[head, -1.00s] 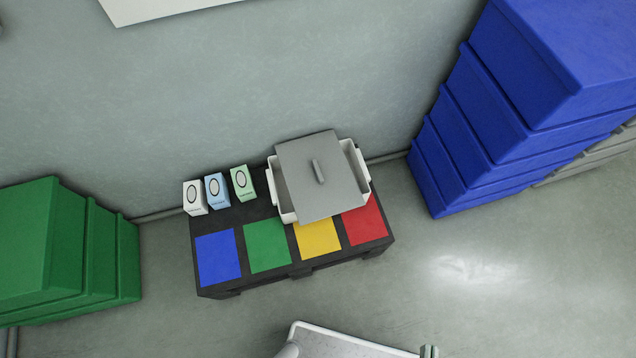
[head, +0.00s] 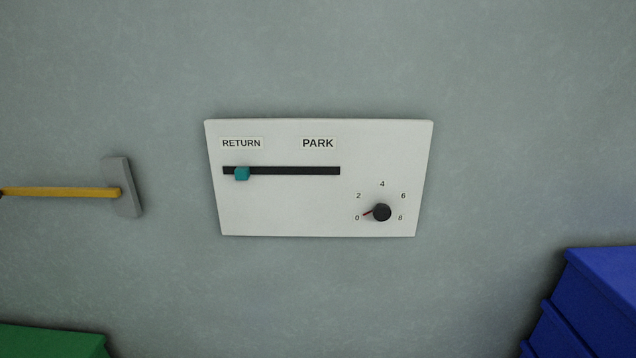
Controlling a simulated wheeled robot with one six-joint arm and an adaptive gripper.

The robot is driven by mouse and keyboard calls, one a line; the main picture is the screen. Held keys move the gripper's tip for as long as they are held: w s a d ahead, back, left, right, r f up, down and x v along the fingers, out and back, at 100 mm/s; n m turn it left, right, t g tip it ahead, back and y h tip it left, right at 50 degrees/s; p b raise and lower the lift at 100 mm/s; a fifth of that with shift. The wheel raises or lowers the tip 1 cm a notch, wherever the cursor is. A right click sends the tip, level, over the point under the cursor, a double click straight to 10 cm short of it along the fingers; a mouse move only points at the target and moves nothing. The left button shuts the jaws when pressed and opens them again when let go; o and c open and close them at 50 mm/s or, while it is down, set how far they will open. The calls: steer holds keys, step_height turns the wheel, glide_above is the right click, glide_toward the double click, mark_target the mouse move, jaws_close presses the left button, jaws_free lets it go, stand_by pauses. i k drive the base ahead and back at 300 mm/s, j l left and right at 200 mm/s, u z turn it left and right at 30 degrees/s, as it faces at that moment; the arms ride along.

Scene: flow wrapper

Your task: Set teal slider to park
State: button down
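A white control panel (head: 300,205) is on the grey wall, in the middle of the head view. The teal slider (head: 242,174) sits near the left end of a black horizontal slot (head: 295,171), below the RETURN label (head: 241,143). The PARK label (head: 318,143) is above the right part of the slot. My gripper is not in this view, and nothing touches the slider.
A black knob (head: 382,212) with a 0 to 8 scale is at the panel's lower right, its red pointer near 0. A hammer-like tool (head: 122,187) with a yellow handle is left of the panel. Green (head: 50,342) and blue bins (head: 590,310) fill the lower corners.

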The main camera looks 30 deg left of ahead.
mark_target(241, 172)
steer(key=u, duration=1.3)
